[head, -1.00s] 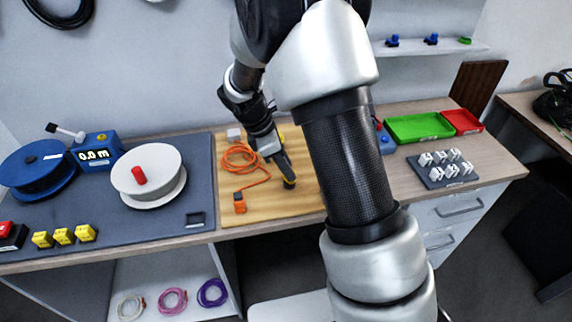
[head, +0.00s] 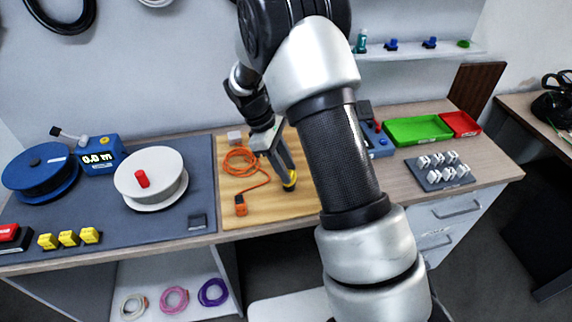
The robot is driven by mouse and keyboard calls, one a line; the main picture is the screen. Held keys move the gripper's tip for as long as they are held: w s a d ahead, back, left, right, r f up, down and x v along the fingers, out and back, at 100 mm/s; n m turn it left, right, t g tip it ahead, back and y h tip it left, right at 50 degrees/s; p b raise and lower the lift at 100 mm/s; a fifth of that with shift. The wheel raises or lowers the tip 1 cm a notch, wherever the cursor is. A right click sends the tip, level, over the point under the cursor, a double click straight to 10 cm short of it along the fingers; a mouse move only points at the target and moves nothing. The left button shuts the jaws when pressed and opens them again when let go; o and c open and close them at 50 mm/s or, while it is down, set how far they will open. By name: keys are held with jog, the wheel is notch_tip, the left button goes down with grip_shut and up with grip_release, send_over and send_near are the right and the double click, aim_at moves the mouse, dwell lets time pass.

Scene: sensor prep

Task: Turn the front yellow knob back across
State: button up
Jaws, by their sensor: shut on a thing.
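My gripper (head: 288,176) points down over the right part of the wooden board. Its fingers are shut on a small yellow knob (head: 291,181), which shows partly between and beside the tips. The knob sits on a dark base (head: 289,188) near the front of the board. The fingers hide part of the knob, so its exact angle cannot be told.
An orange cable coil with an orange plug (head: 240,205) lies on the board (head: 245,217), left of my gripper. A white spool (head: 150,190) stands on the grey mat (head: 140,225). A green tray (head: 418,130) and a white-capped rack (head: 440,183) lie to the right.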

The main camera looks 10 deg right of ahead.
jog(key=m, duration=0.2)
jog(key=m+g+y, duration=0.1)
jog(key=m, duration=0.1)
jog(key=m+p, duration=0.1)
jog(key=m, duration=0.1)
jog(key=shift+w+d+r+m+g+y, duration=0.1)
jog(key=shift+w+d+m+g+y, duration=0.1)
jog(key=shift+w+m+g+y, duration=0.15)
jog(key=m+y, duration=0.1)
jog(key=m, duration=0.2)
jog(key=m+y, duration=0.1)
jog(key=m, duration=0.2)
jog(key=shift+d+g, duration=0.2)
jog(key=shift+g, duration=0.15)
jog(key=o, duration=1)
jog(key=shift+o, duration=0.2)
jog(key=p+v, duration=0.1)
jog(key=v, duration=1.6)
jog(key=shift+d, duration=0.25)
jog(key=shift+r, duration=0.2)
